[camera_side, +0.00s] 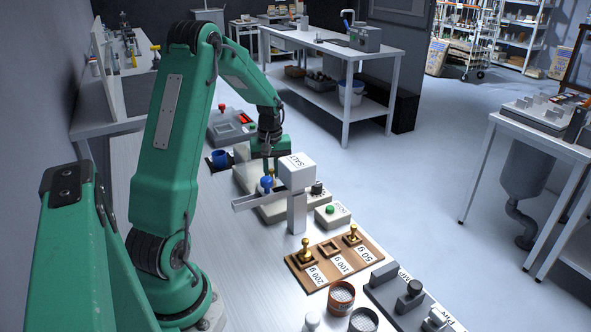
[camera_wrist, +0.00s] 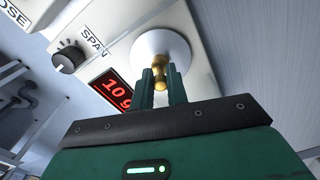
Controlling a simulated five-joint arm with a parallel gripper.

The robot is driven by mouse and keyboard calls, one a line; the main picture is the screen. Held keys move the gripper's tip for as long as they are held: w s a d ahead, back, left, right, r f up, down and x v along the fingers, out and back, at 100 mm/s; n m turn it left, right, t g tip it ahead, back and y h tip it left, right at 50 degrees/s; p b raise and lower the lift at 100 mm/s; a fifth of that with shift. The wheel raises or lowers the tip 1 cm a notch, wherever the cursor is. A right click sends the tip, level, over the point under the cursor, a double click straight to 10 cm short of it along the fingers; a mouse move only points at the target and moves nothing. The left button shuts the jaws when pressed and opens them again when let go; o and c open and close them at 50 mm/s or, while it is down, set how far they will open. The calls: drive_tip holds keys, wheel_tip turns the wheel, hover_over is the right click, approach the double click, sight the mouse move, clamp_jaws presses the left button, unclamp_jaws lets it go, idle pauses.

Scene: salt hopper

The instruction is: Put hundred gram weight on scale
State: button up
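The brass weight (camera_wrist: 160,66) shows between the fingers of my gripper (camera_wrist: 162,88) in the wrist view, over the round white pan (camera_wrist: 146,48) of the scale. My gripper looks shut on it. I cannot tell whether its base touches the pan. The scale (camera_wrist: 112,28) has a red display (camera_wrist: 112,92) with digits that look like 10 g, partly close to my finger. In the side view my gripper (camera_side: 268,172) is over the scale (camera_side: 245,178), largely behind the hopper. The 100 g slot (camera_side: 330,249) in the wooden board (camera_side: 311,267) is empty.
The 200 g weight (camera_side: 305,250) and 50 g weight (camera_side: 353,232) stand on the board. A box with a green button (camera_side: 330,210) and round tins (camera_side: 341,296) are nearby.

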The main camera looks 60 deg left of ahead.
sight(272, 170)
drive_tip(key=o, duration=0.4)
drive_tip(key=shift+o, duration=0.2)
drive_tip(key=shift+r, duration=0.15)
wheel_tip(272, 170, up, 12)
idle(0.5)
idle(0.4)
